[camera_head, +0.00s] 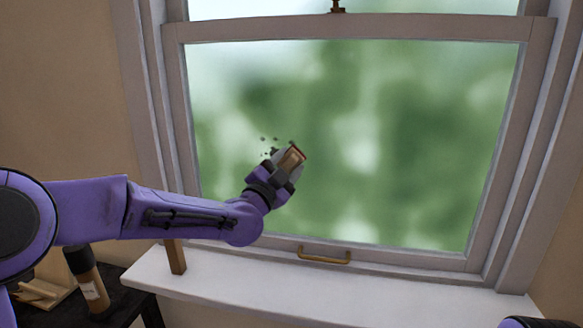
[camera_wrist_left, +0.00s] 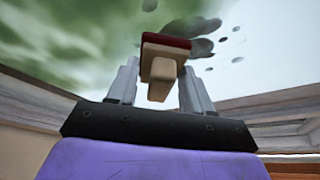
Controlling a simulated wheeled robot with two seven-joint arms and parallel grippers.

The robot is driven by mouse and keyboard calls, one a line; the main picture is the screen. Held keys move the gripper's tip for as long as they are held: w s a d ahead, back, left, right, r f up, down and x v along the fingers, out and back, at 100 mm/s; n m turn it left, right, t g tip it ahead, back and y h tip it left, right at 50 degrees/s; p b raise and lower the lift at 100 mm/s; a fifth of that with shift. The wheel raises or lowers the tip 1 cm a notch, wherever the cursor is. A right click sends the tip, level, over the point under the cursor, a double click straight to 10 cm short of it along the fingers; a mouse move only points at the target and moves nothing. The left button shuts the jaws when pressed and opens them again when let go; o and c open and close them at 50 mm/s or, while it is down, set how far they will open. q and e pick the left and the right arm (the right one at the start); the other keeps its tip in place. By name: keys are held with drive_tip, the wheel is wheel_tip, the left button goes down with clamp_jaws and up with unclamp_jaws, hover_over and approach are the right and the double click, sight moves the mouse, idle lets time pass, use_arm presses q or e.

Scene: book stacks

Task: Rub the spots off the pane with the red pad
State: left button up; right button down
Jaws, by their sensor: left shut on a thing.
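The pane (camera_head: 390,130) fills the lower sash of the window, with blurred green behind it. Dark spots (camera_head: 268,146) sit on its left half, just above and left of my left gripper, and they also show large in the left wrist view (camera_wrist_left: 200,47). My left gripper (camera_head: 287,166) is shut on the wooden grip of the red pad (camera_head: 299,152). In the left wrist view the red pad (camera_wrist_left: 166,41) faces the pane beside the spots, which it partly hides. I cannot tell whether the pad touches the glass. My right gripper is not in view.
The white sill (camera_head: 330,290) runs below the window, with a brass handle (camera_head: 324,256) on the lower sash rail. A dark table (camera_head: 122,300) with a bottle (camera_head: 92,285) stands at the lower left. A wooden post (camera_head: 175,257) stands by the sill's left end.

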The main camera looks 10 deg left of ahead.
sight(279, 147)
use_arm(q)
drive_tip(key=shift+w+a+b, duration=0.2)
drive_tip(key=shift+a+b, duration=0.3)
drive_tip(key=shift+a, duration=3.15)
drive_tip(key=shift+r+p, duration=0.65)
drive_tip(key=shift+r, duration=0.4)
drive_tip(key=shift+d+f, duration=0.1)
drive_tip(key=shift+d, duration=0.15)
drive_tip(key=d+b, duration=0.1)
drive_tip(key=d, duration=0.1)
drive_tip(key=shift+s+d, duration=0.1)
drive_tip(key=shift+d, duration=2.7)
